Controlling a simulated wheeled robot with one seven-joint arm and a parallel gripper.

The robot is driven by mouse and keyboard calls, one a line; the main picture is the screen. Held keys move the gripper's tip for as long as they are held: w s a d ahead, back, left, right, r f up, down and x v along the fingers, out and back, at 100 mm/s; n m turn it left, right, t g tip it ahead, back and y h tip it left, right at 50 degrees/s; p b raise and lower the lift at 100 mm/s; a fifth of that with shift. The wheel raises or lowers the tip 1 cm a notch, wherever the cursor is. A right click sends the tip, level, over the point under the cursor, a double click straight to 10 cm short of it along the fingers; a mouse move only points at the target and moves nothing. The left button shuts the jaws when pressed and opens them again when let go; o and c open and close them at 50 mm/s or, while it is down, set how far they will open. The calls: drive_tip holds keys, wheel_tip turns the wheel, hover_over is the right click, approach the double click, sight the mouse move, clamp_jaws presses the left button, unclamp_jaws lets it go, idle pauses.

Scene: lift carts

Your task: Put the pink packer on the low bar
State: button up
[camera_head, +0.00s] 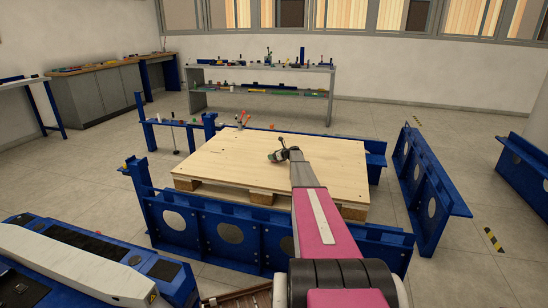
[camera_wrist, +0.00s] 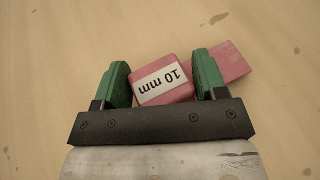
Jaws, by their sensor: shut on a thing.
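The pink packer (camera_wrist: 165,88), with a white "10 mm" label that reads upside down, sits between the green fingers of my gripper (camera_wrist: 162,66) in the wrist view. The fingers are shut on it. A further pink piece (camera_wrist: 232,62) shows past the right finger; I cannot tell whether it is part of the same packer. Pale plywood lies below; the gap is unclear. In the head view my gripper (camera_head: 278,155) is over the wooden platform, and the packer cannot be made out. Several blue bars surround the platform, including the front one (camera_head: 275,238); I cannot tell which is the low bar.
The wooden platform (camera_head: 225,163) has a wide bare top. A blue rail with small items (camera_head: 180,123) stands at its back left, with orange-red pieces (camera_head: 243,118) nearby. A separate blue beam (camera_head: 425,185) stands right. A loaded grey shelf (camera_head: 265,72) is behind.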

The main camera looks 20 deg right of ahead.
drive_tip(key=shift+f, duration=0.1)
drive_tip(key=o, duration=1)
